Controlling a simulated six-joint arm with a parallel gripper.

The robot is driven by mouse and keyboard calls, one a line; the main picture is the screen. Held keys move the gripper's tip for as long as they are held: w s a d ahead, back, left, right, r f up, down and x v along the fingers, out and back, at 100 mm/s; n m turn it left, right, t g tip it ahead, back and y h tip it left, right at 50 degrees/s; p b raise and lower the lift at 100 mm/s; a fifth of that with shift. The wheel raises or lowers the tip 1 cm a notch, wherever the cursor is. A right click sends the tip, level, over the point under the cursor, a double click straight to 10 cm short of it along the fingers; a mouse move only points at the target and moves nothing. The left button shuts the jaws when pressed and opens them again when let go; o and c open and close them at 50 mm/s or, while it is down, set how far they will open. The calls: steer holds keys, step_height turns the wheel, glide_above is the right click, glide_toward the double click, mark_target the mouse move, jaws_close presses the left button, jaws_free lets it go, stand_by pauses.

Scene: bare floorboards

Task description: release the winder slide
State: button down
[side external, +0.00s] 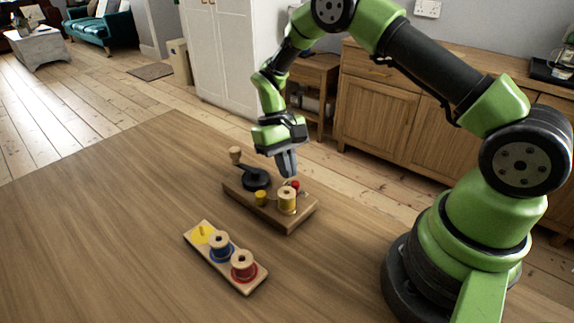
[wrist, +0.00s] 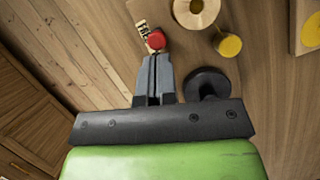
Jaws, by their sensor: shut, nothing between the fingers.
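The winder (side external: 298,221) is a wooden base on the table. It carries a black crank (side external: 256,180) with a wooden knob, a spool of yellow thread (side external: 287,201), a yellow knob (side external: 261,198) and a red knob (side external: 295,185), which I take to be the slide. My gripper (side external: 287,174) is shut and empty, pointing down over the winder's far side. In the wrist view its fingertips (wrist: 155,58) meet the edge of the red knob (wrist: 156,40) in the picture; I cannot tell if they touch. A small lettered label (wrist: 143,29) shows beside that knob, partly hidden.
A wooden rack (side external: 230,272) lies in front of the winder. It has an empty yellow place (side external: 202,233), a blue spool (side external: 220,245) and a red spool (side external: 243,265). The table to the left is clear. A wooden cabinet (side external: 375,110) stands behind the table.

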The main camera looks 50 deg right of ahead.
steer(key=shift+s+a, duration=0.15)
steer(key=shift+s, duration=1)
steer(key=shift+w+f, duration=0.1)
steer(key=shift+w, duration=0.3)
steer(key=w, duration=0.1)
steer(key=w+d, duration=0.1)
steer(key=w, duration=0.1)
steer(key=shift+d, duration=0.1)
steer(key=w+a+r+n+h, duration=0.25)
steer(key=r+n, duration=0.35)
steer(key=r, duration=0.3)
steer(key=x, duration=0.6)
steer(key=a+x, duration=0.1)
steer(key=x, duration=0.2)
steer(key=shift+s+f, duration=0.25)
steer(key=shift+f, duration=0.1)
